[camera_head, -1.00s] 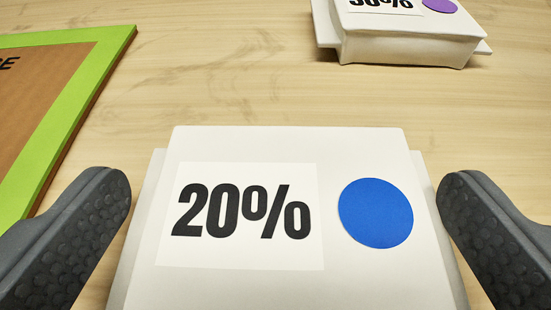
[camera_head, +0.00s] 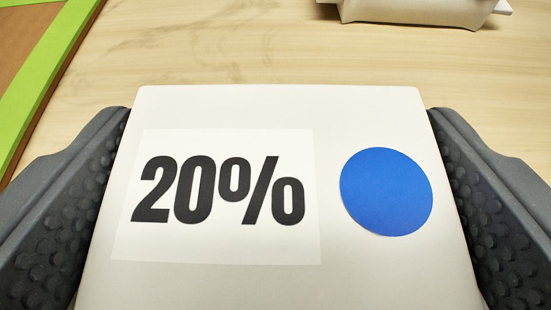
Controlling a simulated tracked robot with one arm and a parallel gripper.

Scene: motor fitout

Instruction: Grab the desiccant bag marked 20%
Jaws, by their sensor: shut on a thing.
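The white desiccant bag marked 20% (camera_head: 240,108) fills the lower middle of the view. It carries a white label with black "20%" print and a blue round dot (camera_head: 386,191). My gripper (camera_head: 280,190) is shut on this bag, with one dark studded finger against its left side and the other against its right side. The bag's near end is cut off by the bottom edge of the picture. I cannot tell whether its underside touches the table.
A second white bag (camera_head: 415,10) lies at the top right, mostly out of view. A brown board with a bright green border (camera_head: 45,75) lies at the upper left. The pale wooden table (camera_head: 225,45) is bare between them.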

